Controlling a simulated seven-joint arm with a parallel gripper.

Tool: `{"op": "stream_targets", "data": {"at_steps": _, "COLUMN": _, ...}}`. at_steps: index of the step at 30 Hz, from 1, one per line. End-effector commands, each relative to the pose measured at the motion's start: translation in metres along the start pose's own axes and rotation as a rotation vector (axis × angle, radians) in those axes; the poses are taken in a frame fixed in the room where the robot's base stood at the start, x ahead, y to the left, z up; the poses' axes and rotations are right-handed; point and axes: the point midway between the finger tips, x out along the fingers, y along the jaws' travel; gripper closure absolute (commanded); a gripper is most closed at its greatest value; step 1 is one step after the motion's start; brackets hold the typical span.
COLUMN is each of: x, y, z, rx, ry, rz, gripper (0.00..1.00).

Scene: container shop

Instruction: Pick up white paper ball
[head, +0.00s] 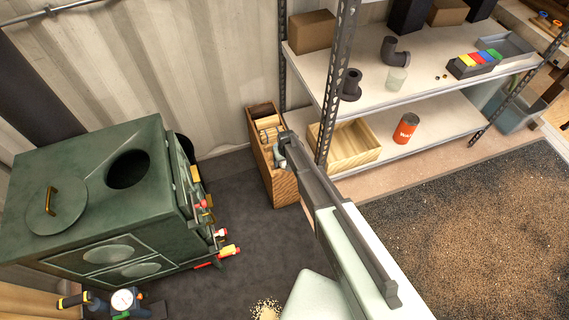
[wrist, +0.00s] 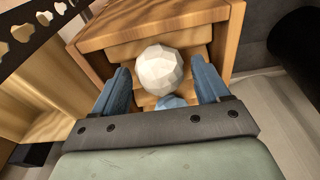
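The white paper ball (wrist: 161,70) is faceted and shows in the wrist view, in a narrow wooden box (wrist: 160,19). My gripper (wrist: 160,67) is open. Its two blue fingers stand to the left and right of the ball, with a gap visible on each side. I cannot tell how deep the fingers reach beside it. A small blue rounded thing (wrist: 171,102) shows just below the ball, partly hidden by the gripper's bar. In the head view the wooden box (head: 284,189) stands on the floor by the shelf, and my arm hides the ball.
A metal shelf (head: 440,97) stands right of the box, its upright post close to my arm. An open wooden crate (head: 347,157) and a red can (head: 405,128) are on its lower level. A green stove (head: 100,195) stands at left. Dark floor lies between.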

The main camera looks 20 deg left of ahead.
Motion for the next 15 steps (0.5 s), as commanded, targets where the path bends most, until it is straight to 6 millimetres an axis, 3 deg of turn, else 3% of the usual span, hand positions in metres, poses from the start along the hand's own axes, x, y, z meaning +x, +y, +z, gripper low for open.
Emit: {"op": "stream_targets", "data": {"at_steps": 15, "x": -0.0001, "y": 0.0, "z": 0.0, "rx": 0.0, "ry": 0.0, "rz": 0.0, "gripper": 0.72}}
